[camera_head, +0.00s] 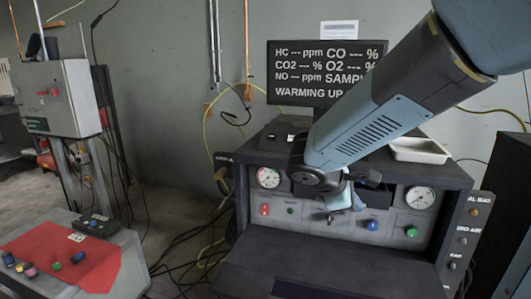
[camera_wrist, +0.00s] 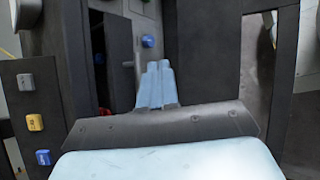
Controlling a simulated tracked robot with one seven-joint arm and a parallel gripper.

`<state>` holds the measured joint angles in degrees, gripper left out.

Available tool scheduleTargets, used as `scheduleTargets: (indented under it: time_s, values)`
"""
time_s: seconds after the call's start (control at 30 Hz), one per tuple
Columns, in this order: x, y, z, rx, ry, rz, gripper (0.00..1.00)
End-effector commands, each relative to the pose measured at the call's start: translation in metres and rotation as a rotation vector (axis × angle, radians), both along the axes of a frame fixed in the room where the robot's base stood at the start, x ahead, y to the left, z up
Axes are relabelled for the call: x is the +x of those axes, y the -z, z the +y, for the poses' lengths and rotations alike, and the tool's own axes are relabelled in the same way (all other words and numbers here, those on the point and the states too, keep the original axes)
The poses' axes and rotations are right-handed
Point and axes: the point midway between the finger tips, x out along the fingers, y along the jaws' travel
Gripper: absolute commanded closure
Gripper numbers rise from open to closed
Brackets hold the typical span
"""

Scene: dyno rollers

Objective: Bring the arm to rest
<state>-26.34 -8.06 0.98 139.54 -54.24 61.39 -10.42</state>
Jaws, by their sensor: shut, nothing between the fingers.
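My arm (camera_head: 375,125) reaches from the upper right down to the front of a dark console (camera_head: 330,275). My gripper (camera_head: 355,203) is at the console's upright panel, between its two round gauges, partly hidden by my wrist. In the wrist view my gripper (camera_wrist: 157,68) shows its light blue fingers together, with nothing between them. Whether the fingertips touch the panel cannot be told.
A left gauge (camera_head: 268,177), a right gauge (camera_head: 420,197), a blue knob (camera_head: 372,225) and a green knob (camera_head: 411,231) surround my gripper. A red-topped bench (camera_head: 110,262) is at left.

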Motion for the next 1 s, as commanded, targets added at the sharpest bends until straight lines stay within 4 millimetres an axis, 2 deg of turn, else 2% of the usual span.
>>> scheduleTargets:
  time_s: [0.03, 0.13, 0.4, 0.7, 1.0]
  values:
    - [-0.01, -0.006, -0.01, 0.059, 0.064, -0.024, 1.0]
    - [-0.029, -0.013, -0.022, 0.183, 0.191, -0.068, 1.0]
    - [-0.077, -0.033, -0.037, 0.522, 0.508, -0.209, 1.0]
    - [-0.118, -0.062, -0.033, 0.9, 0.803, -0.395, 1.0]
    - [-0.134, -0.081, -0.025, 1.104, 0.933, -0.496, 1.0]
